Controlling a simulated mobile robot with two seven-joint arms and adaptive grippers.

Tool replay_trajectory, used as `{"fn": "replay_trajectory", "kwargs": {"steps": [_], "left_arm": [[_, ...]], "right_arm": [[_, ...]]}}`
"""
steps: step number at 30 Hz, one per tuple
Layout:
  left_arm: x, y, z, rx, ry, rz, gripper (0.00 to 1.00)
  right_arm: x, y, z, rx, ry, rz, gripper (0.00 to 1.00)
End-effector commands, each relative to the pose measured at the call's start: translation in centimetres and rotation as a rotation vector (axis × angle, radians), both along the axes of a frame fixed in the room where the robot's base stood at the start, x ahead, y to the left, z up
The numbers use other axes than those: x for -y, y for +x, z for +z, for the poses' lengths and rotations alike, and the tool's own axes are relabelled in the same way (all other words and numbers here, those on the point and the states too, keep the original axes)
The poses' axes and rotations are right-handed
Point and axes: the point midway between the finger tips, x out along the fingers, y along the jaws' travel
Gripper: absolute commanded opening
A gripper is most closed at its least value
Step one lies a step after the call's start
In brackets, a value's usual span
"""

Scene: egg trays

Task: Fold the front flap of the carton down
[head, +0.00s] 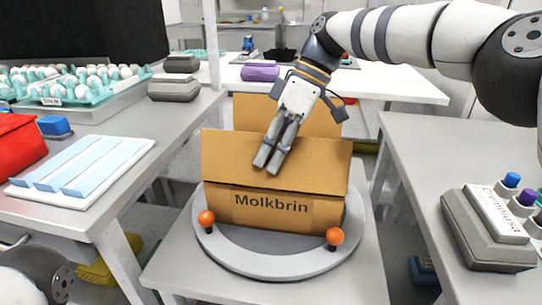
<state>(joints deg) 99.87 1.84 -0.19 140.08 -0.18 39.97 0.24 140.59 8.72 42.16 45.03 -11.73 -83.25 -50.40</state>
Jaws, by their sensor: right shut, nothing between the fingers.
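The brown carton (225,207) stands on a round grey turntable, with "Molkbrin" printed on its front. Its front flap (230,158) rises from the front top edge, roughly upright, though its exact tilt is hard to tell. A back flap (250,108) stands up behind it. My right gripper (267,163) comes down from the upper right, its two fingers together and empty. The fingertips overlap the near face of the front flap; I cannot tell whether they touch it. The carton's inside is hidden. My left gripper is out of view.
The turntable (270,262) carries two orange knobs (334,237) at the front. A left table (120,195) holds a white board with blue strips (85,165) and egg trays (85,92). A button box (490,228) stands on the right table (420,150).

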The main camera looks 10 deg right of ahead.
Motion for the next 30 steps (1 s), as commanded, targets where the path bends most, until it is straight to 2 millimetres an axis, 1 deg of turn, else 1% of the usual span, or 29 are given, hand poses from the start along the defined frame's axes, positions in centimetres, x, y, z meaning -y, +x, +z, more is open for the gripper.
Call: {"fn": "replay_trajectory", "kwargs": {"steps": [1,3,12,14,18,20,26,30], "left_arm": [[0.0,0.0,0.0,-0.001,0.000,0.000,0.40],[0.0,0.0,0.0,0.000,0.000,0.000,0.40],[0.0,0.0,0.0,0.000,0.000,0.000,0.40],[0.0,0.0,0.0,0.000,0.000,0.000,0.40],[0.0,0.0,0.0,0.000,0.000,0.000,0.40],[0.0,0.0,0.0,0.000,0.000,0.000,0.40],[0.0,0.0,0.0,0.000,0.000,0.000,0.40],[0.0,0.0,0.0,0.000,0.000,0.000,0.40]], "right_arm": [[0.0,0.0,-0.2,-0.002,-0.002,0.001,0.11],[0.0,0.0,-0.2,-0.002,-0.002,0.001,0.23],[0.1,0.1,0.2,0.002,-0.001,-0.001,0.23],[0.4,0.2,0.8,0.003,-0.002,-0.001,0.23],[1.8,0.8,3.6,0.005,-0.002,-0.003,0.23],[2.4,0.9,4.6,0.004,-0.001,-0.002,0.23],[3.2,1.2,6.0,0.001,-0.002,-0.004,0.23],[3.4,1.1,6.4,0.001,-0.002,0.000,0.23]]}}
